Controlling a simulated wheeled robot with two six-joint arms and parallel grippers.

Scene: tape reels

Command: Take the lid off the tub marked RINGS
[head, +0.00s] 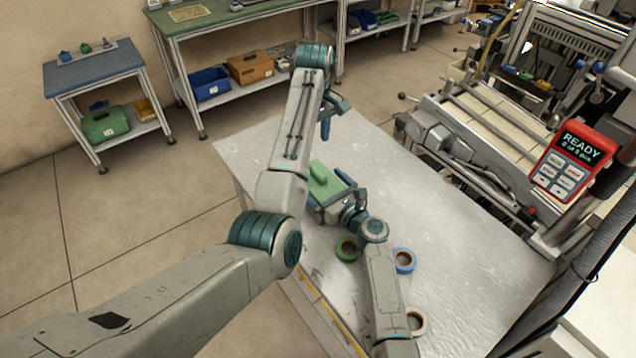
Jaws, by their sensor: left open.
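A tub with a green lid (323,183) stands on the near left part of the pale table. The lid has a raised green handle and appears to sit on the tub. No marking on the tub can be read, and my arms hide part of it. My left gripper (332,118) is open and empty, above the table beyond the tub. My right gripper (341,196) is low, right beside the tub on its near right side. Its fingers overlap the tub in the picture, so I cannot tell whether they grip it.
A green reel (347,250), a blue reel (404,261) and a pale-rimmed reel (415,320) lie around my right forearm. The table (460,240) is clear at centre and right. A machine with a red READY panel (571,160) borders its right side.

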